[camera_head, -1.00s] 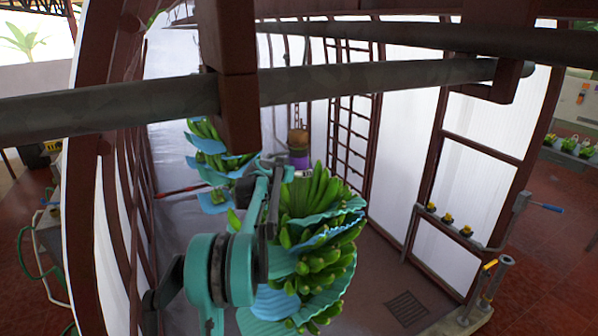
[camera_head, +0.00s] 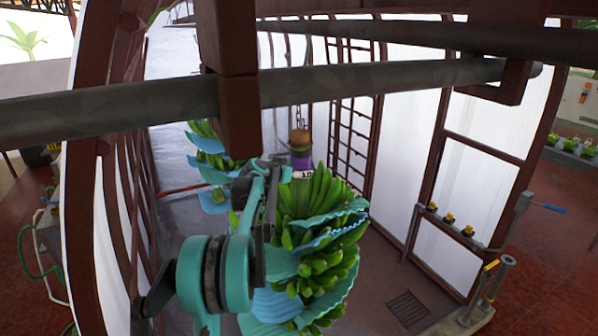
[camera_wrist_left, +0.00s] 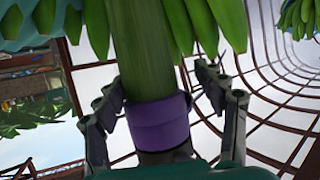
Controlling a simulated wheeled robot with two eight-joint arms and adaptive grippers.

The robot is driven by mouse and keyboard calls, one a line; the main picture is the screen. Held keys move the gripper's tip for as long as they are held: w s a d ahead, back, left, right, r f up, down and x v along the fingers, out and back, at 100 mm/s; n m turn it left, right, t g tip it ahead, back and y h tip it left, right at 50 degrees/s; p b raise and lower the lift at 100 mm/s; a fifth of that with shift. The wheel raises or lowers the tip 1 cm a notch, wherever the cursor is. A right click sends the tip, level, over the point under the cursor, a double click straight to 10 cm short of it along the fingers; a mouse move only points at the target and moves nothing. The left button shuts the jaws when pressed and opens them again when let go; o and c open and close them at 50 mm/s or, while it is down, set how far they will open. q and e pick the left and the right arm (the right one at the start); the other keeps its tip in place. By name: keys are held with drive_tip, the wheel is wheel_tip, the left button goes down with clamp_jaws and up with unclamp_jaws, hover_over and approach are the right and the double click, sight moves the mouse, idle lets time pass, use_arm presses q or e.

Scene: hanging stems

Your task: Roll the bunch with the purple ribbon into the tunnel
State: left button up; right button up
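The green banana bunch (camera_head: 325,265) hangs upright with blue sheets between its hands. A purple ribbon (camera_head: 301,161) wraps its stem below a brown block and chain; in the left wrist view the ribbon (camera_wrist_left: 158,123) rings the thick green stem (camera_wrist_left: 145,55). My left gripper (camera_head: 277,172) is beside the stem at ribbon height in the head view. In the left wrist view its two fingers (camera_wrist_left: 160,88) stand on either side of the stem. A gap shows between the stem and the right-hand finger; contact on the other side is unclear. My right gripper is out of view.
Another bunch with blue sheets (camera_head: 210,160) hangs behind, to the left. A grey pipe (camera_head: 370,78) and dark red frame cross above. White-walled frames (camera_head: 485,120) stand right, with small yellow-topped items on a ledge (camera_head: 450,230). A floor grate (camera_head: 408,308) lies lower right.

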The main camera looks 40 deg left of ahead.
use_arm(q)
drive_tip(key=v, duration=1)
